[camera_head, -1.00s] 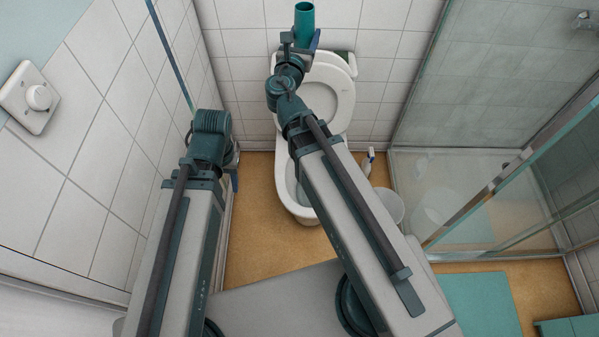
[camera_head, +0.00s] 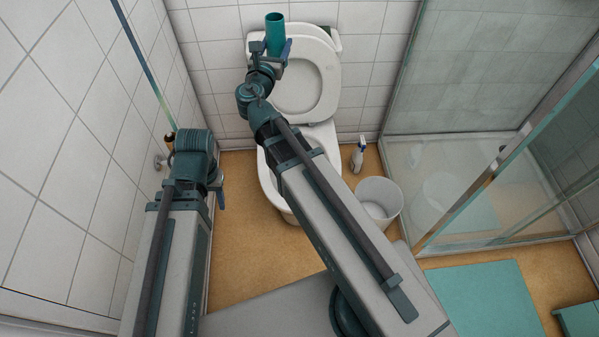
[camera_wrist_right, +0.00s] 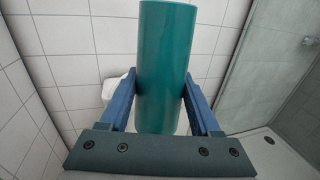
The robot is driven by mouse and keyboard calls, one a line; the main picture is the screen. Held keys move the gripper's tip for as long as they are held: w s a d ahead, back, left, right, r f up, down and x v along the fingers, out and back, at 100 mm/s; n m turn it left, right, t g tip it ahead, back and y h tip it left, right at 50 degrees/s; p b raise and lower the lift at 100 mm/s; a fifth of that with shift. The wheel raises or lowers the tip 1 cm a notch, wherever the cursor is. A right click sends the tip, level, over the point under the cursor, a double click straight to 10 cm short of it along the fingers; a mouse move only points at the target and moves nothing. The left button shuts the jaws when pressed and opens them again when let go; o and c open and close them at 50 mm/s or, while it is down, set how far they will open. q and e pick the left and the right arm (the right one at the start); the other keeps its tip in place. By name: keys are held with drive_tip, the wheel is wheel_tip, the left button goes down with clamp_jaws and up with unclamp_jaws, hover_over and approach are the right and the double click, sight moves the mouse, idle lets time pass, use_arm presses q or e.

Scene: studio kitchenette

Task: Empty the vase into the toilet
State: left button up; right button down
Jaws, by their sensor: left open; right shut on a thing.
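The vase (camera_head: 275,36) is a plain teal cylinder, upright, with its open top facing up. My right gripper (camera_head: 273,50) is shut on it, with blue fingers on either side of the vase in the right wrist view (camera_wrist_right: 163,65). The vase shows in front of the raised lid and cistern of the toilet (camera_head: 266,178). The toilet's lid and seat are up. My right arm crosses over the bowl and hides much of its opening. My left gripper (camera_head: 219,194) is open and empty, low by the left wall; only part of it shows.
A tiled wall (camera_head: 60,150) runs close along my left arm.

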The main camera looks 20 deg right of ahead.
drive_tip(key=w+a+f+b, duration=0.1)
drive_tip(key=w+f+b, duration=0.1)
drive_tip(key=f+b, duration=1.4)
drive_tip(key=w+f+m+h+b, duration=0.1)
drive_tip(key=w+f+b, duration=0.2)
drive_tip(key=f+b, duration=1.4)
drive_tip(key=w+a+f+g+b, duration=0.1)
drive_tip(key=w+f+b, duration=0.1)
drive_tip(key=f+b, duration=1.5)
drive_tip(key=shift+w+a+f+h, duration=0.15)
drive_tip(key=shift+a+f+h, duration=0.2)
drive_tip(key=shift+f, duration=0.55)
drive_tip(key=shift+f+m, duration=0.1)
drive_tip(key=shift+m, duration=0.3)
